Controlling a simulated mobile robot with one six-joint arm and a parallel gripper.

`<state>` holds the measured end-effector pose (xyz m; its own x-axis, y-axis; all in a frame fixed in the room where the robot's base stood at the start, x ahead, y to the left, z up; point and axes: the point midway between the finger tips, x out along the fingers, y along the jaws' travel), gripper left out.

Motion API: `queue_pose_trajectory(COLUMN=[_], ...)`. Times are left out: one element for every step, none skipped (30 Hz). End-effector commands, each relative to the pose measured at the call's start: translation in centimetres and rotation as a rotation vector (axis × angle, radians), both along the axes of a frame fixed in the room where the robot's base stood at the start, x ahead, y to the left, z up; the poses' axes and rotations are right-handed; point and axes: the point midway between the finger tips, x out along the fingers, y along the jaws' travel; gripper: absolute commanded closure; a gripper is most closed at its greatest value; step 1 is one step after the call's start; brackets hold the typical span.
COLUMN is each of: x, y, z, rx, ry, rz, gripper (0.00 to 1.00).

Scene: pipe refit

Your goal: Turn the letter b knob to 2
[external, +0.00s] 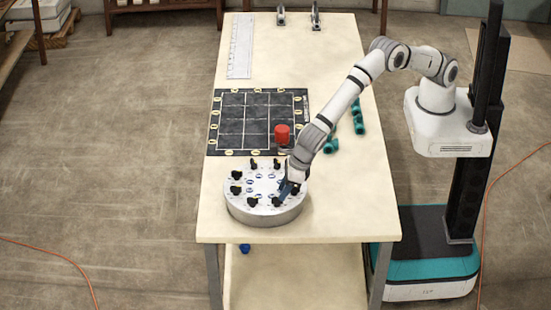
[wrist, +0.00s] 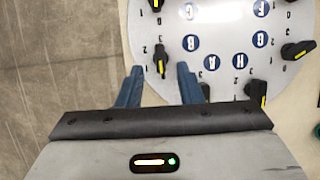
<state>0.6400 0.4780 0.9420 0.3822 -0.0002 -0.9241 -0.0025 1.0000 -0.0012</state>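The round light-grey knob panel (external: 265,212) stands near the front of the table and carries a ring of several black knobs with yellow marks. In the wrist view, part of its face shows blue letter discs. The disc that looks like B (wrist: 190,42) is nearest the black knob (wrist: 162,60) in front of my gripper. Small numbers surround that knob; its exact setting is hard to read. My gripper (wrist: 160,69) is open, its blue fingers on either side of this knob in the picture. Contact cannot be told. In the external view my gripper (external: 287,190) is at the panel's right side.
Another black knob (wrist: 298,50) shows at the right of the wrist view. Teal pipe pieces (external: 358,115) lie at the right. The table's front left is clear.

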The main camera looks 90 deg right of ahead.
Motion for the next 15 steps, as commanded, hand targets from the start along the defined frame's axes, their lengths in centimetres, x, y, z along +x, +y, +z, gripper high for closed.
queue_pose_trajectory(x=[0.3, 0.5, 0.7, 0.8, 0.9, 1.0, 1.0, 1.1, 1.1, 1.2, 1.2, 1.2, 1.2, 1.2, 1.2], y=[-0.1, -0.1, -0.1, -0.1, -0.1, -0.1, -0.1, -0.1, -0.1, -0.1, -0.1, -0.1, -0.1, -0.1, -0.1], z=[-0.6, -0.9, -1.3, -1.6, -1.9, -2.1, -2.3, -2.4, -2.5, -2.5, -2.6, -2.6, -2.6, -2.6, -2.6], rx=[-0.001, -0.001, 0.0, -0.001, -0.001, 0.0, 0.001, 0.001, 0.001, 0.001, 0.002, 0.002, 0.002, 0.001, 0.001], ry=[0.001, 0.001, 0.001, 0.001, 0.001, 0.001, 0.0, 0.0, -0.001, -0.001, -0.001, -0.001, -0.001, -0.001, -0.001], rz=[-0.002, -0.001, -0.002, -0.003, -0.003, -0.002, -0.003, -0.003, -0.003, -0.003, -0.002, -0.002, -0.002, -0.003, -0.003], gripper=[0.67, 0.67, 0.67, 0.67, 0.67, 0.67, 0.67, 0.67, 0.67, 0.67, 0.67, 0.67, 0.67, 0.67, 0.67])
